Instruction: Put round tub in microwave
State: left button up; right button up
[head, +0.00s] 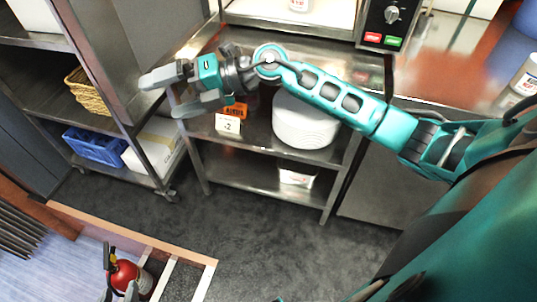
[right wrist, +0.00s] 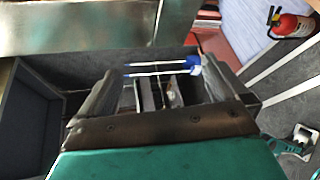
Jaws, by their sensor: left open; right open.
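The microwave (head: 377,24) is at the top of the head view, with a knob and red and green buttons on its panel. Its pale interior is visible and a small white labelled container (head: 298,5) is cut off by the top edge there. A white labelled round tub (head: 526,76) stands on the counter at the right edge. My right gripper (head: 162,97) is open and empty, reaching left in front of the steel shelves, well away from both containers. It also shows open in the right wrist view (right wrist: 165,85).
A cart at left holds a blue crate (head: 95,146) and a basket (head: 90,92). A fire extinguisher (head: 124,273) stands bottom left. Dark floor is clear.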

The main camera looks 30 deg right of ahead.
jog(key=s+a+r+m+t+y, duration=0.3)
jog(key=s+m+t+y, duration=0.1)
jog(key=s+m, duration=0.15)
jog(key=s+d+f+m+t+h, duration=0.25)
jog(key=d+f+m+h, duration=0.25)
jog(key=f+m+h, duration=0.45)
jog(key=s+d+f+m+t+h, duration=0.1)
jog(key=d+f+m+t+h, duration=0.3)
jog(key=f+m, duration=0.55)
jog(key=s+d+f+m+g+h, duration=0.2)
jog(key=s+f+m+g, duration=0.4)
jog(key=s, duration=0.4)
notch_tip(320, 180, down, 2)
jog(key=shift+s+d+f+m, duration=0.15)
jog(key=shift+d+m, duration=0.2)
jog(key=shift+m, duration=0.1)
